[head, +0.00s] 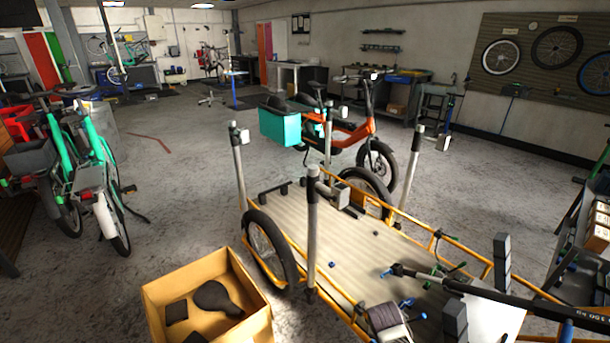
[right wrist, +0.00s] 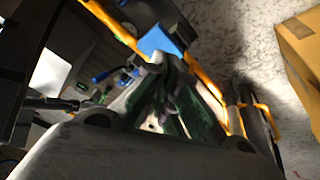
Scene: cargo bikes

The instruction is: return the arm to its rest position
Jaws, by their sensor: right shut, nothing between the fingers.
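My right gripper (right wrist: 172,68) shows in the right wrist view with its fingers together and nothing between them. Behind its tips are a blue block-like part (right wrist: 160,40) and the orange-yellow frame of the cargo bike (right wrist: 110,22). I cannot tell how far the tips are from them. In the head view the cargo bike's pale deck (head: 350,255) fills the lower right. I cannot make out either gripper in the head view. My left gripper is not in view.
An open cardboard box (head: 165,287) with a saddle (head: 217,298) stands left of the cargo bike. Grey posts (head: 312,235) rise around the deck. A black bar (head: 500,297) crosses its front right. Green bikes (head: 95,185) stand left, an orange bike (head: 350,135) behind. The floor between is clear.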

